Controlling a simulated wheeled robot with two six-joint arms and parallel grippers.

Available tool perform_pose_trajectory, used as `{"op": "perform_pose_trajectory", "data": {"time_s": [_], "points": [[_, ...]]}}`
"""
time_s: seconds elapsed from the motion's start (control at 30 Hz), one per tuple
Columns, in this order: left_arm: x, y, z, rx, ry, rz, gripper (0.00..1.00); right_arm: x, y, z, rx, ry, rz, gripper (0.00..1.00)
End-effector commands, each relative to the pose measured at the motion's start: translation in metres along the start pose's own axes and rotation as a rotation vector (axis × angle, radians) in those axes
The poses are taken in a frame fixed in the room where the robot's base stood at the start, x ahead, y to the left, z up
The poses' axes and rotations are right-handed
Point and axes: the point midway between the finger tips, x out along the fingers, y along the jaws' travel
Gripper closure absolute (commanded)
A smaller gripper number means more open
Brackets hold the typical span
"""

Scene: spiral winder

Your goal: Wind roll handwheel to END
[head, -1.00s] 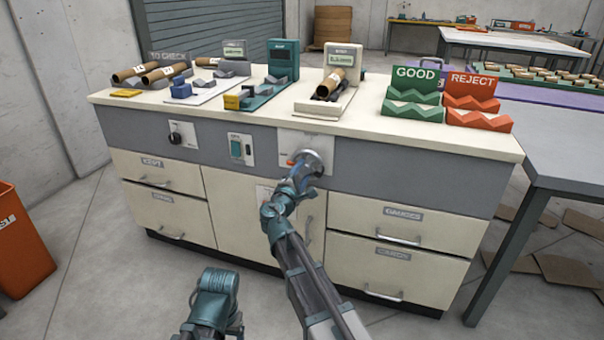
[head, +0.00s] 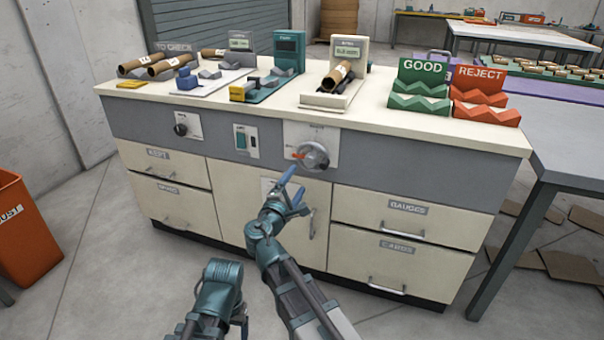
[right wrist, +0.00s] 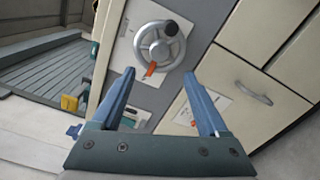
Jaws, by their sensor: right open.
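The roll handwheel (head: 311,155) is a round grey metal wheel on a pale plate (head: 326,138) on the cabinet front. An orange-red pointer shows at its left side. In the right wrist view the handwheel (right wrist: 160,46) shows whole, with a black knob at upper right and the orange pointer at its lower edge. My right gripper (head: 294,187) is open and empty, below and left of the wheel and apart from it. Its blue fingers (right wrist: 158,78) point toward the wheel. Lettering on the plate is too small to read. My left gripper is not visible.
Above the wheel, a brown tube (head: 337,76) lies in a cream stand before a display (head: 348,52). A black knob (head: 181,130) and a green switch (head: 241,141) sit left of the wheel. GOOD (head: 423,72) and REJECT (head: 481,78) racks stand at right. Drawer handles protrude below.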

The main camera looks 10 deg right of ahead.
Motion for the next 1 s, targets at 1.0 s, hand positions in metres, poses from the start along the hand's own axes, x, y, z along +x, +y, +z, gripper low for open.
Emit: {"op": "perform_pose_trajectory", "data": {"time_s": [1.0], "points": [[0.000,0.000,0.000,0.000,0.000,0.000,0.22,-0.036,0.000,0.000,0.000,0.000,0.000,0.22]]}}
